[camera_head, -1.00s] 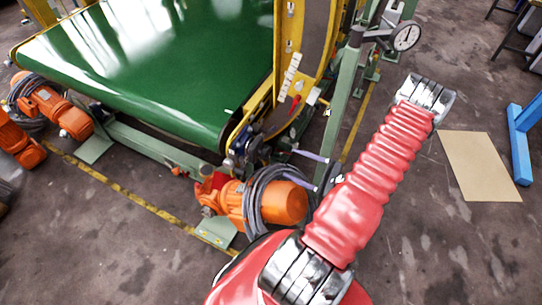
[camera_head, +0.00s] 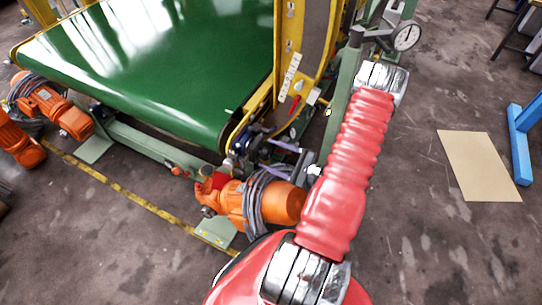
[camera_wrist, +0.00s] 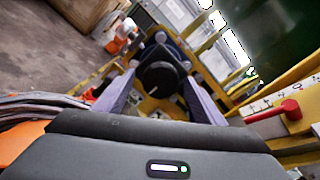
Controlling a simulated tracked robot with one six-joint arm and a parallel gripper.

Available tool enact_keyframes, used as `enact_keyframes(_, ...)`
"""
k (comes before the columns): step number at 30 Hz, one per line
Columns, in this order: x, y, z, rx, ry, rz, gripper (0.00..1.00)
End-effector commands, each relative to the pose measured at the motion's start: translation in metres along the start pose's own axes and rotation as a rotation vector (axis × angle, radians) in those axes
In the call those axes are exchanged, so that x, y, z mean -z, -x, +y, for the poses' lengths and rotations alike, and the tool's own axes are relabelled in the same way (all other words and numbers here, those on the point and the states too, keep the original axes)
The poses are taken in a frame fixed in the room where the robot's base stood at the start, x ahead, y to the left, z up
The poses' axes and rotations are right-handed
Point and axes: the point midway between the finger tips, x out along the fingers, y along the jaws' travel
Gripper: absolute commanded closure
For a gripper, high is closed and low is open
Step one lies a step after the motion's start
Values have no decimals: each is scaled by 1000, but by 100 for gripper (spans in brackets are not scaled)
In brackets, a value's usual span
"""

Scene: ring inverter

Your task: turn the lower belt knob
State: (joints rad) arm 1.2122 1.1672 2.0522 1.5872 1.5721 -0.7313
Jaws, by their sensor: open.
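A round black knob (camera_wrist: 161,76) with a pale line on its face is in the middle of the wrist view, on a yellow machine frame. My gripper (camera_wrist: 160,82) is open, with one grey finger on each side of the knob. I cannot tell whether the fingers touch it. In the head view my gripper (camera_head: 268,156) is at the near right corner of the green belt (camera_head: 165,75), partly hidden by my red arm. The knob is not clear in the head view.
An orange motor (camera_head: 284,203) with coiled cable lies just below my gripper. A red lever (camera_wrist: 290,109) is to the right of the knob in the wrist view. A round dial gauge (camera_head: 406,37) is on a green post. A cardboard sheet (camera_head: 478,165) lies on the floor to the right.

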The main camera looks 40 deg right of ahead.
Motion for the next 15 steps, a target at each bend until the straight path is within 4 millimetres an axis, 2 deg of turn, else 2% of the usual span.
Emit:
enact_keyframes(6,0,0,0,0,0,0,36)
enact_keyframes(15,0,0,0,0,0,0,57)
